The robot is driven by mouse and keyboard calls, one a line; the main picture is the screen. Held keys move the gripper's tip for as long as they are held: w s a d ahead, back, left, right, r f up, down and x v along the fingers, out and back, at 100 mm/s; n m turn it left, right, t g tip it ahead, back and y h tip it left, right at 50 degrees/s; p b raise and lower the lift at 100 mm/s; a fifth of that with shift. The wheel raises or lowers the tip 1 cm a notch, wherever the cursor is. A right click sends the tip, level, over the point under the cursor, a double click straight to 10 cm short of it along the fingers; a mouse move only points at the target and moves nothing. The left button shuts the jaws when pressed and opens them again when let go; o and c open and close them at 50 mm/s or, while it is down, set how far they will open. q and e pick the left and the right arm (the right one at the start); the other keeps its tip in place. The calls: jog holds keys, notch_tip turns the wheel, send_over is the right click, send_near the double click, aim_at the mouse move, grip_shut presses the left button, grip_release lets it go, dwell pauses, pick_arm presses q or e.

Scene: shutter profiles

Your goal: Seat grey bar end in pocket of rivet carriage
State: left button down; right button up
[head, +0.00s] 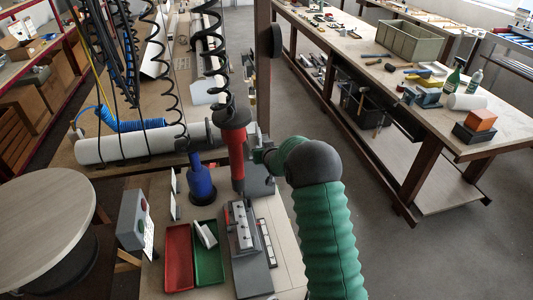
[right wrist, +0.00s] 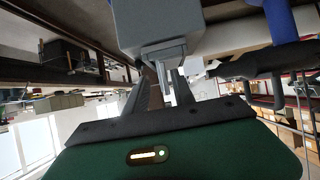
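The likely rivet carriage is a dark grey fixture (head: 242,240) on the bench. A light grey bar (head: 243,226) lies lengthwise on it; I cannot tell whether its end sits in a pocket. My right gripper (head: 260,156) is beside the red hanging tool (head: 236,155), above the fixture's far end. In the right wrist view its dark fingers (right wrist: 164,88) stand apart, close to a grey block (right wrist: 163,35) with a narrow grey piece below it. I cannot tell whether they touch that piece. My left gripper is out of view.
A red tray (head: 178,257) and a green tray (head: 209,266) with pale pieces lie left of the fixture. A control box (head: 133,222) stands farther left. Coiled cables hang over the bench. A white cylinder (head: 135,145) lies behind.

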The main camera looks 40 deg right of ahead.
jog(key=b+v, duration=0.2)
jog(key=v, duration=0.7)
jog(key=shift+a, duration=0.15)
jog(key=shift+s, duration=0.1)
